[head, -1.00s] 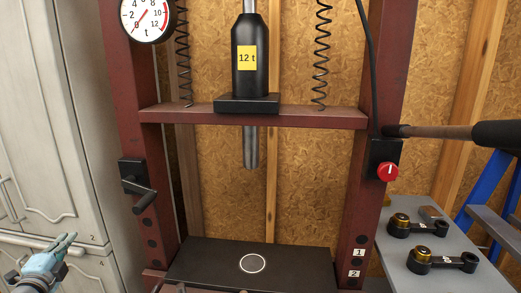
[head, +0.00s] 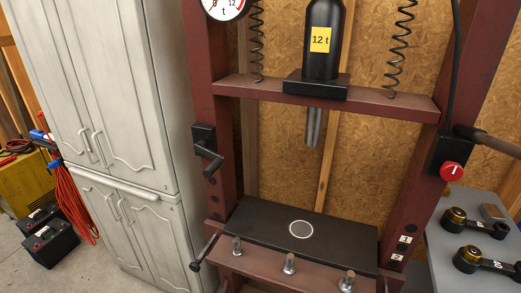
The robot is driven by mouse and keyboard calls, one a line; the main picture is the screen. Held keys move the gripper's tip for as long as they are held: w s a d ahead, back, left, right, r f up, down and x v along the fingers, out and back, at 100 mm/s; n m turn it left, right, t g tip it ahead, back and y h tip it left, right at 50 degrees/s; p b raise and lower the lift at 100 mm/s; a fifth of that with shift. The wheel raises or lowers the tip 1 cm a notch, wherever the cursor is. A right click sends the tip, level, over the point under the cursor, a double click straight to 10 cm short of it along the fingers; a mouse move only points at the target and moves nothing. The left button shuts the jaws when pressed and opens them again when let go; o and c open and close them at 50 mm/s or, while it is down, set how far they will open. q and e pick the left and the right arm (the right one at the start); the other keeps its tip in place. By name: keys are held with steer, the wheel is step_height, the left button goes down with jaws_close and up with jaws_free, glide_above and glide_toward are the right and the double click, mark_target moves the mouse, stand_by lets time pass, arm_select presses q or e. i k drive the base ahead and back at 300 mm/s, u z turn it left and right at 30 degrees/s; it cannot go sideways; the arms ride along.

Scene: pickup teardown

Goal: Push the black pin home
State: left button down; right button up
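A dark pin (head: 206,251) with a black rounded end sticks out to the lower left of the press frame, beside the left upright and near the bed's height. It looks like the black pin, and its inner end is hidden in the frame. The red press frame (head: 325,93) holds a black bed plate (head: 265,223) with a white ring (head: 301,229) on it. The right upright has labels 1 (head: 405,240) and 2 (head: 397,257) beside dark holes. Neither of my grippers is in view.
Three silver pegs (head: 289,263) stand along the front beam. A crank (head: 208,155) juts from the left upright and a red knob (head: 452,172) sits on the right one. A grey bench (head: 440,235) with black-and-gold parts is at right. White cabinets (head: 110,110) stand left.

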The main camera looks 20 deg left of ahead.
mark_target(194, 267)
steer(key=u, duration=3.4)
steer(key=i, duration=2.15)
steer(key=z, duration=2.9)
